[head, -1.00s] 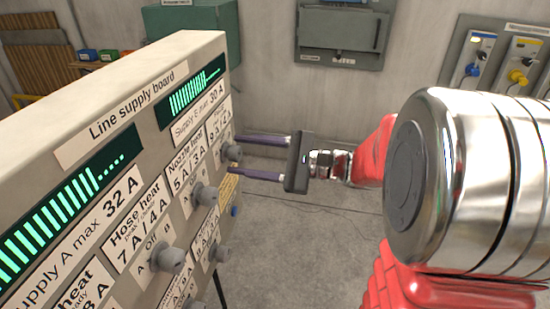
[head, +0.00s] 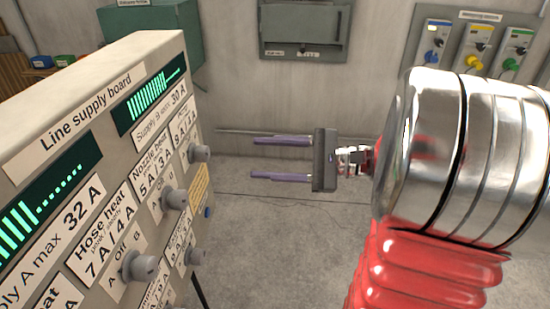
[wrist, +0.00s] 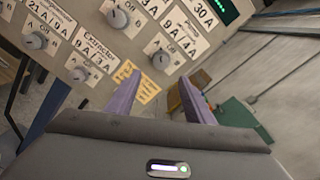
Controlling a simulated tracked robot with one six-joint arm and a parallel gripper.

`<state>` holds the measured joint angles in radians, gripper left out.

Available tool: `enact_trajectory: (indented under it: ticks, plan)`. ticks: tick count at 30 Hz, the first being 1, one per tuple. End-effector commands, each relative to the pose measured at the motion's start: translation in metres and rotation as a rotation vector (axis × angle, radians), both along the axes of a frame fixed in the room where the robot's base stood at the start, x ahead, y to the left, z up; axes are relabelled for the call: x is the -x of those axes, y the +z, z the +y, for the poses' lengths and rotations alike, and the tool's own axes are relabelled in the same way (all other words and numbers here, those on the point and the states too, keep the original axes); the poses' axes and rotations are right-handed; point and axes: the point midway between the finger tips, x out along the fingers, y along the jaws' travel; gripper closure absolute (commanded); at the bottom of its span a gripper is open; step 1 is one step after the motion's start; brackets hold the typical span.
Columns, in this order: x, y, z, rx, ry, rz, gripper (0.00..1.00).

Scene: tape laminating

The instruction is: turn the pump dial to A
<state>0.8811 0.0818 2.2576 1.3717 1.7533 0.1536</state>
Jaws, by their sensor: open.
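The grey Line supply board (head: 120,62) stands at the left in the head view, with several grey dials marked A, Off and B. No label reading "pump" is legible. The upper right dial (head: 199,153), by a 9 A / 4 A label, also shows in the wrist view (wrist: 160,60); its setting is unclear. My gripper (head: 252,158) is open and empty, its two purple fingers pointing left toward the board's right edge, apart from it. In the wrist view my gripper (wrist: 156,88) has the board beyond its fingers.
The nozzle heat dial (head: 175,198), hose heat dial (head: 140,267) and a lower dial (head: 195,256) stick out from the board. A grey wall box (head: 304,30) and a panel with coloured knobs (head: 475,48) are at the back. The floor right of the board is bare.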

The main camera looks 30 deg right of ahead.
Motion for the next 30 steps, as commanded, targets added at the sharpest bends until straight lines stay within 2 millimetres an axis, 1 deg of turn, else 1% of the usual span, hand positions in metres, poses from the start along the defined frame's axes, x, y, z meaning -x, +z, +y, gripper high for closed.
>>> enact_trajectory:
  ticks: [1,6,25,28,29,30]
  plan:
    - [0.003,0.000,-0.005,-0.001,-0.003,-0.001,0.52]
    - [0.009,0.000,-0.013,-0.001,-0.001,0.000,0.52]
    - [0.009,-0.001,-0.014,0.006,-0.004,-0.001,0.52]
    - [0.007,-0.012,-0.016,0.043,-0.015,0.019,0.52]
    - [0.007,-0.019,-0.016,0.064,-0.014,0.035,0.52]
    - [0.009,-0.030,-0.015,0.096,-0.011,0.060,0.52]
